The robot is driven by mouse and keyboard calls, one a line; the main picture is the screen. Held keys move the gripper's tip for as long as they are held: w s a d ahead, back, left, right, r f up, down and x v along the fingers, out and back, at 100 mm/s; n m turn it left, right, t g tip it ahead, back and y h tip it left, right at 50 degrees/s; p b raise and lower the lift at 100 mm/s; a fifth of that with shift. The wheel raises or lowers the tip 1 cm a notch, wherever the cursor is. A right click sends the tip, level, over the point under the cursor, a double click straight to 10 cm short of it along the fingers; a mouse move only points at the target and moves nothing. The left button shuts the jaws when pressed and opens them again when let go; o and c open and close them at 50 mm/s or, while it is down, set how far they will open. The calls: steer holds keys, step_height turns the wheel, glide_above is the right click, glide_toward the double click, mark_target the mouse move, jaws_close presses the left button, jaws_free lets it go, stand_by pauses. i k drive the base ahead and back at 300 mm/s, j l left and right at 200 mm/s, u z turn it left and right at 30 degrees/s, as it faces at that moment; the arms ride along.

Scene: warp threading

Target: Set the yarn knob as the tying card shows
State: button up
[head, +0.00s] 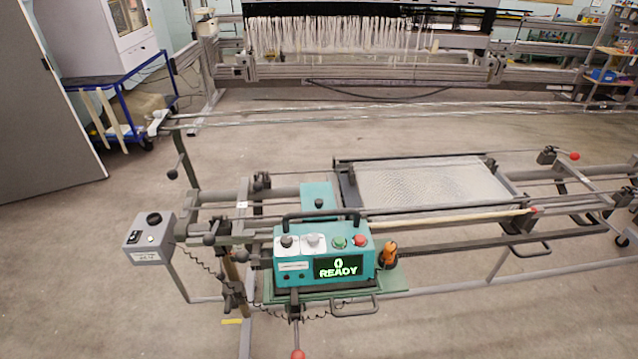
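A teal control box (322,266) with a black carry handle sits on the warp frame at the lower middle. Its lit display (338,267) reads "0 READY". On its top are a dark knob (287,241) at the left and a knob on a pale plate (313,241) beside it. I cannot tell which is the yarn knob, and the knob settings and small labels are too small to read. No tying card can be made out. My gripper is not in view.
A green button (339,242) and a red button (360,240) sit right of the knobs. An orange-handled tool (390,252) stands beside the box. A grey switch box (150,240) is at the left. Rails (440,240) extend right; the floor in front is clear.

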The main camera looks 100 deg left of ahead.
mark_target(286, 241)
steer(key=k+j+u, duration=0.15)
steer(key=k+u, duration=0.15)
steer(key=u, duration=0.15)
steer(key=k+j+u, duration=0.2)
steer(key=u, duration=0.25)
steer(key=k+j+u, duration=0.25)
steer(key=u, duration=0.25)
